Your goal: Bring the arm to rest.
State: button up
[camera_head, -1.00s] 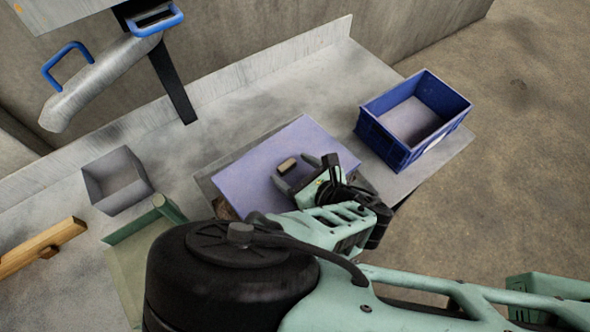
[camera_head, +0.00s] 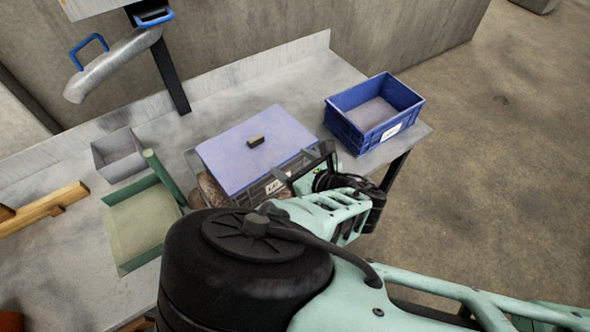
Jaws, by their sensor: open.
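My gripper (camera_head: 309,172) is in the head view, just in front of the near right side of a crate (camera_head: 277,183) with a pale purple lid (camera_head: 232,152). Its two dark fingers are apart with nothing seen between them. The fingers are clear of the knob. My arm crosses the lower right of the view, and a large black joint covers part of the bench front.
An empty blue bin (camera_head: 344,128) stands at the bench's right end. A grey box (camera_head: 97,160), a green tray (camera_head: 112,231) and a wooden piece (camera_head: 62,198) lie left. A metal chute (camera_head: 115,64) with blue handles hangs above the back left. Open floor (camera_head: 500,150) lies right.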

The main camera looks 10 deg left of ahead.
jog(key=shift+s+d+r, duration=0.15)
jog(key=shift+d, duration=0.1)
jog(key=d+m+g+h+b, duration=0.25)
jog(key=d+m+h, duration=0.65)
jog(key=m, duration=1.1)
jog(key=s+d+r+m+g+h+b, duration=0.1)
jog(key=s+d+r+m+g+b, duration=0.2)
jog(key=s+d+r+m, duration=1.2)
notch_tip(320, 180, up, 3)
jog(key=s+m+g, duration=0.2)
jog(key=m+g, duration=0.1)
jog(key=shift+s+d+m, duration=0.25)
jog(key=shift+d+m, duration=0.05)
jog(key=shift+d, duration=0.05)
